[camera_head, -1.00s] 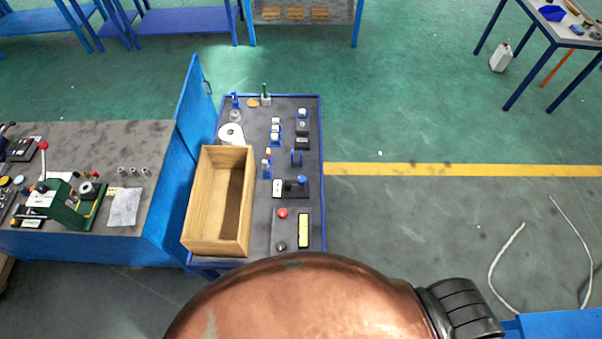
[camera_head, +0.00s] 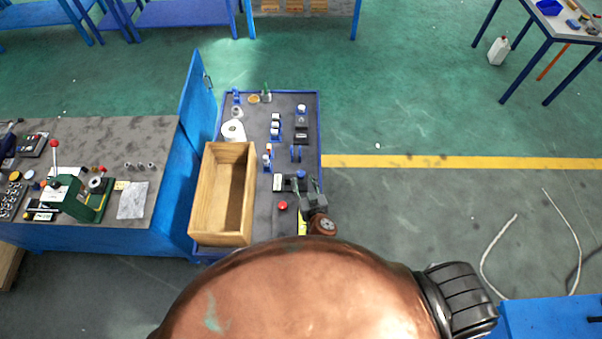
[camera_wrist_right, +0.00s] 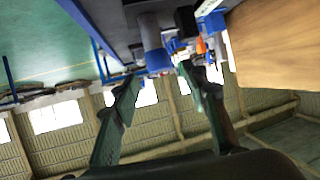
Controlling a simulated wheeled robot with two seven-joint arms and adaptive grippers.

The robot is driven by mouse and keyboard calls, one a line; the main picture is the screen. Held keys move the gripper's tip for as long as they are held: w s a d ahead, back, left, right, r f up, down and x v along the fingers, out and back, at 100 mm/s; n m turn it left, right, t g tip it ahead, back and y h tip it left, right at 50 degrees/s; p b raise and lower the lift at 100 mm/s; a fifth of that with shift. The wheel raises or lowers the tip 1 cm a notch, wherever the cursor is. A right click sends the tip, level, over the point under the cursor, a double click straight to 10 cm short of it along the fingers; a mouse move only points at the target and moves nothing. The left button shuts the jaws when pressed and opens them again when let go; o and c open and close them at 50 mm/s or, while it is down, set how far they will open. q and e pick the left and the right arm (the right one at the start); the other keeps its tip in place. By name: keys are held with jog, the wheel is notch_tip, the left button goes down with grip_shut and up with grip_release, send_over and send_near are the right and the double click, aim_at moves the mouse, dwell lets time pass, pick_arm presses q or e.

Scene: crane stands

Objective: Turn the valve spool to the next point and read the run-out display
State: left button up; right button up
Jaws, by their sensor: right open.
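A small dark fixture with a blue knob (camera_head: 301,174) stands on the grey bench top, right of the wooden box; I take it for the spool's fixture, but the spool itself is too small to make out. A small white block (camera_head: 278,183) beside it may be the display; no reading is legible. My right gripper (camera_head: 308,187) is open just in front of the knob. In the right wrist view my open fingers (camera_wrist_right: 160,75) flank a grey cylinder with a blue end (camera_wrist_right: 157,60); contact cannot be told. My left gripper is out of view.
An open wooden box (camera_head: 197,205) fills the bench's left side. A red button (camera_head: 283,206) sits close to my right gripper. A paper roll (camera_head: 233,130) and several small fixtures stand farther back. Another bench (camera_head: 150,150) with a green press lies left of a blue panel.

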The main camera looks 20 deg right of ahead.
aim_at(301, 175)
jog(key=x, duration=0.4)
jog(key=shift+w+f, duration=0.2)
jog(key=shift+w, duration=0.25)
jog(key=shift+w+f, duration=0.15)
jog(key=shift+w, duration=0.15)
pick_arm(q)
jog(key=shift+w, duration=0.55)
pick_arm(e)
jog(key=shift+c, duration=0.5)
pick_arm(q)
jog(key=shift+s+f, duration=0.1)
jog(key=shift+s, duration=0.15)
pick_arm(e)
grip_shut()
